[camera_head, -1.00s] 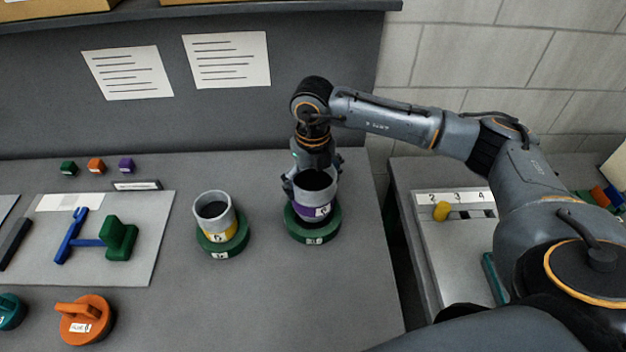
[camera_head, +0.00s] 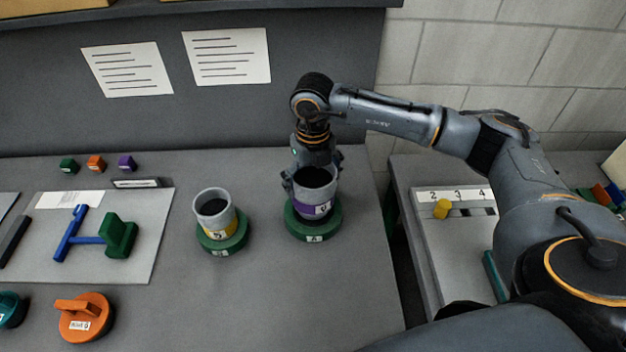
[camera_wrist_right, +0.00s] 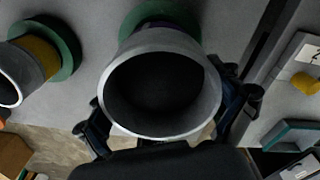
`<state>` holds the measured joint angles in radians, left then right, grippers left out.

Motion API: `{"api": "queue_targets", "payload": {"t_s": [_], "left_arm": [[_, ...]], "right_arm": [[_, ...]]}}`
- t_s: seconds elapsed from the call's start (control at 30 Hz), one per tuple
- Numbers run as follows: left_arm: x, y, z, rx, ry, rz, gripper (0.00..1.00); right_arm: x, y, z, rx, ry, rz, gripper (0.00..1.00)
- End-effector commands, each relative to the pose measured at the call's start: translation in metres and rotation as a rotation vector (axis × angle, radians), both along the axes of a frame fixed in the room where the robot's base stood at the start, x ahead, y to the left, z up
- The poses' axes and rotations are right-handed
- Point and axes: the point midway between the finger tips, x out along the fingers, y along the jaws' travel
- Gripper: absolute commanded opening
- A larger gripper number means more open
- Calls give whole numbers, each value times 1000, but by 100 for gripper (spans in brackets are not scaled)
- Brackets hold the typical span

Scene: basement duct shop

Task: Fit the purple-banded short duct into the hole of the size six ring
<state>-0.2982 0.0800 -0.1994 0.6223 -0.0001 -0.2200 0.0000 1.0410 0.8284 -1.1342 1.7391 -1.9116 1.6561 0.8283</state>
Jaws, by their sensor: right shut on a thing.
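The purple-banded short duct (camera_head: 318,182) is a grey open tube with a purple band and a small white label, roughly upright. My right gripper (camera_head: 313,180) is shut on it from the back. The duct is at the green ring (camera_head: 314,229) on the table; whether its lower end is inside the hole or just above it, I cannot tell. The ring's label is too small to read surely. In the right wrist view the duct's wide mouth (camera_wrist_right: 160,132) fills the middle, with the green ring (camera_wrist_right: 152,12) partly hidden beyond it. My left gripper is not in view.
A yellow-banded duct (camera_head: 214,210) stands in another green ring (camera_head: 224,241) to the left. An orange lidded piece (camera_head: 86,322) and a grey board (camera_head: 145,262) with blue and green parts lie further left. The table front between is clear.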

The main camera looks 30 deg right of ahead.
Motion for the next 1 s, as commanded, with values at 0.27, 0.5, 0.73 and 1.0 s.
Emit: {"api": "queue_targets", "payload": {"t_s": [0.27, 0.5, 0.73, 1.0], "left_arm": [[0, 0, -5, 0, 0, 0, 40], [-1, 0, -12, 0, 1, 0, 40], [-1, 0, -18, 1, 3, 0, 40], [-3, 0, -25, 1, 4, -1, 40]], "right_arm": [[0, 0, -5, 0, -1, 0, 51], [0, 0, -13, 0, -1, 0, 51], [0, 0, -20, 0, -1, 0, 51], [0, 0, -28, 0, -1, 0, 51]]}}
